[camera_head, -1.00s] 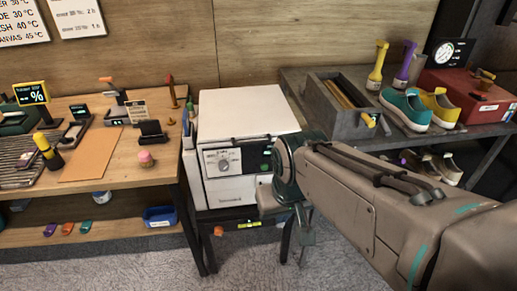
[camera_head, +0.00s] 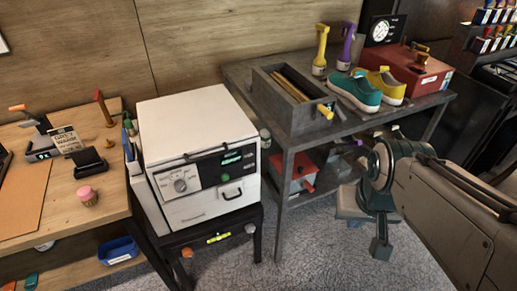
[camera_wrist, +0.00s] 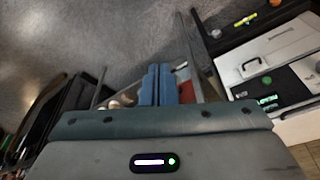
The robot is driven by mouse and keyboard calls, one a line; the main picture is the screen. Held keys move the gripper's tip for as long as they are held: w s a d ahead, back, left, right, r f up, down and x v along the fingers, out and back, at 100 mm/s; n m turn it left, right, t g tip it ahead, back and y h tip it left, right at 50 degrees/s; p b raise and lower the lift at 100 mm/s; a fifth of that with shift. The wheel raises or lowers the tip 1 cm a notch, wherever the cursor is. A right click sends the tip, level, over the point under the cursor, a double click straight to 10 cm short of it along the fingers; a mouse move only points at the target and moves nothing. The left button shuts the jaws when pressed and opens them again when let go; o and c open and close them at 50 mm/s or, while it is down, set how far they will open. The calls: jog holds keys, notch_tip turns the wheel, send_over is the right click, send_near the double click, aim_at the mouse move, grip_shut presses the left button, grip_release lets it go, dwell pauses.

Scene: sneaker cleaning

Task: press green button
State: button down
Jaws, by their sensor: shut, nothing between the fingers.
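The white machine (camera_head: 195,120) has a dark front panel with a grey dial, a lit green display and a round green button (camera_head: 225,177) below the display. In the wrist view the machine (camera_wrist: 275,50) shows at the upper right, with the green button (camera_wrist: 267,80) near its display. My gripper (camera_head: 381,250) hangs over the floor to the right of the machine, apart from it, with its tip low. In the wrist view the fingers of my gripper (camera_wrist: 159,82) are together, with nothing between them.
A dark metal table (camera_head: 300,138) stands right of the machine, bearing a grey box (camera_head: 290,108), teal and yellow shoes and a red case (camera_head: 415,72). A red box (camera_head: 290,172) sits on its lower shelf. A wooden workbench (camera_head: 60,205) stands at the left. Floor in front is clear.

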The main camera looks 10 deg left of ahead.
jog(key=shift+d, duration=0.1)
dwell(0.3)
jog(key=w+a+f+m+t+b, duration=0.1)
jog(key=w+a+f+t+b, duration=0.1)
jog(key=w+a+f, duration=0.4)
jog(key=w+a+f+m+t+b, duration=0.1)
jog(key=w+f+b, duration=0.1)
jog(key=w+f, duration=0.4)
jog(key=w+a+f+m+y+b, duration=0.1)
jog(key=a+f+y, duration=0.3)
jog(key=a, duration=0.5)
jog(key=w+a+f+m+y+b, duration=0.1)
jog(key=a+f+y, duration=0.2)
jog(key=a, duration=0.7)
jog(key=shift+w+f+m+y, duration=0.2)
jog(key=shift+f+m+y, duration=0.1)
jog(key=shift+f+y, duration=0.15)
jog(key=shift+w, duration=0.1)
